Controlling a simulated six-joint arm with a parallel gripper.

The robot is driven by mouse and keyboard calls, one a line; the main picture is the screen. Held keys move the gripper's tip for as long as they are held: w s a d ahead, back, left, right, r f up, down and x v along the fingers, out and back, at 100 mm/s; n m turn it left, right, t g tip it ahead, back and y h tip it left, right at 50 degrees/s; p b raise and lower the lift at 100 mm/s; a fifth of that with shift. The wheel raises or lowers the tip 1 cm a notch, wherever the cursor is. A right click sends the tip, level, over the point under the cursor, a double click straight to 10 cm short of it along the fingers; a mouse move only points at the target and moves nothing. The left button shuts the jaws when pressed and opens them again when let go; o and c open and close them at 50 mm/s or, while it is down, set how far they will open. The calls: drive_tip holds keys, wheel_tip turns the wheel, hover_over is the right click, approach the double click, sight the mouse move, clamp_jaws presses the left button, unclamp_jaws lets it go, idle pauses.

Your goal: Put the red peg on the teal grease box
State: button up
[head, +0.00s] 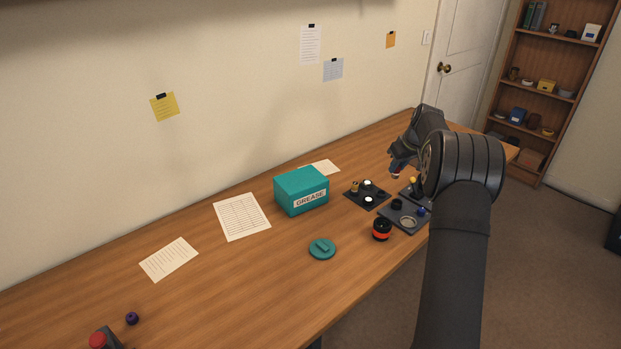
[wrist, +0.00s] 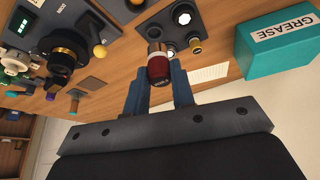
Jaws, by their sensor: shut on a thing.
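The teal grease box (head: 298,196), closed and labelled GREASE, stands on the wooden table near the wall. It also shows at the right of the wrist view (wrist: 284,52). My gripper (wrist: 160,78) is shut on the red peg (wrist: 159,66), a dark red cylinder with a pale band, which sticks out past the fingertips. In the head view my gripper (head: 398,164) is to the right of the box, above the table's far part, and the peg is small and mostly hidden there. The peg is apart from the box. Nothing lies on the box's top.
Dark trays with small parts (head: 352,196) (head: 392,221) lie between my arm and the box. A black and red cylinder (head: 382,230) and a teal round lid (head: 322,250) sit nearer. Paper sheets (head: 242,217) lie left of the box. The front-left table is mostly clear.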

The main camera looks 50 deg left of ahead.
drive_tip(key=s+a+r, duration=0.4)
drive_tip(key=s+a, duration=0.1)
drive_tip(key=s, duration=0.5)
drive_tip(key=s+a+r, duration=0.3)
drive_tip(key=s+a, duration=0.3)
drive_tip(key=s, duration=0.4)
approach(291, 187)
drive_tip(key=shift+w+a+r, duration=0.2)
drive_tip(key=shift+w+a, duration=0.1)
drive_tip(key=shift+a, duration=0.35)
drive_tip(key=shift+a+f, duration=0.15)
drive_tip(key=shift+f, duration=1.95)
drive_tip(key=shift+f, duration=0.1)
drive_tip(key=o, duration=0.9)
drive_tip(key=shift+o, duration=0.2)
drive_tip(key=v, duration=1.2)
